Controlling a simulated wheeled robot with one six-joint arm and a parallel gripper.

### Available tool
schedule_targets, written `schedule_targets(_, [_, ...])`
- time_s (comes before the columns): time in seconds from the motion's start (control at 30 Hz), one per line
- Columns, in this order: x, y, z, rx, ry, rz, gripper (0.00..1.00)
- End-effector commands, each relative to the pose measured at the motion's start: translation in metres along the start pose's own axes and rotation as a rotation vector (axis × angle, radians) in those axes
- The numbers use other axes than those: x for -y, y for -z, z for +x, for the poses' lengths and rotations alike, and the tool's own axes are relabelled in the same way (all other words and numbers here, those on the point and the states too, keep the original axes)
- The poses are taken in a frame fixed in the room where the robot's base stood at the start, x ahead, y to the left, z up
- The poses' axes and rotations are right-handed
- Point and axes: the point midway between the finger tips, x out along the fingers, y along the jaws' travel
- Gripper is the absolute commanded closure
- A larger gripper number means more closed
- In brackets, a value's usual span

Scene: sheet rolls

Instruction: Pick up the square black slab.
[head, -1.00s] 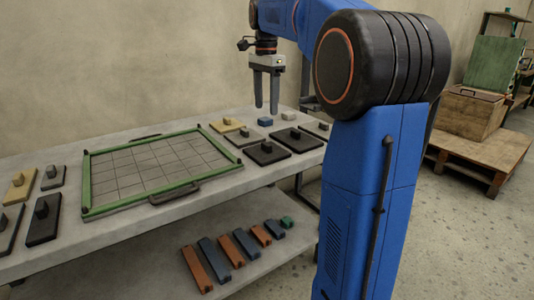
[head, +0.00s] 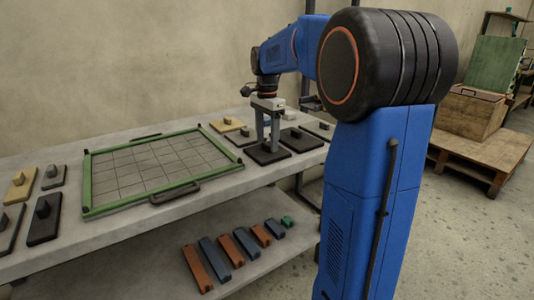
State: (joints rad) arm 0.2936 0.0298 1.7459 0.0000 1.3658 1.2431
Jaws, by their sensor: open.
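A black slab (head: 266,159), roughly square with a raised knob, lies flat near the front edge of the table's right part. My gripper (head: 268,146) points straight down over it. Its two fingers are apart, with their tips low at the slab's knob, seemingly one on each side. The fingers partly hide the knob, and I cannot tell whether they touch it. A second black slab with a knob (head: 303,141) lies just to the right. Another, longer black slab (head: 44,228) lies at the table's left.
A green-framed grid tray (head: 150,165) fills the table's middle. A yellow slab (head: 226,123) and a small grey slab (head: 240,137) lie close left of my gripper. Yellow and grey slabs also lie at far left. Several coloured bars (head: 220,260) lie on the lower shelf.

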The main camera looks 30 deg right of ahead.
Motion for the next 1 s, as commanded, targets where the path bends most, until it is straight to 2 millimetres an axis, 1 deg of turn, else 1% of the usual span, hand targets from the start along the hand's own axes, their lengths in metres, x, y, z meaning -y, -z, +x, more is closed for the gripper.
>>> schedule_targets(0.03, [0.000,0.000,0.006,0.001,-0.002,0.000,0.42])
schedule_targets(0.1, [0.000,0.000,0.010,0.000,0.000,0.000,0.42])
schedule_targets(0.37, [0.000,0.000,0.012,0.000,0.000,0.000,0.42])
schedule_targets(0.47, [0.000,0.000,0.012,0.000,0.000,0.000,0.64])
schedule_targets(0.5, [0.000,0.000,0.012,0.000,0.000,0.000,0.73])
schedule_targets(0.6, [0.000,0.000,0.012,0.000,0.000,0.000,0.96])
schedule_targets(0.87, [0.000,0.000,0.010,0.000,0.001,0.000,0.96])
schedule_targets(1.0, [0.000,0.000,-0.003,-0.001,0.002,0.000,0.96])
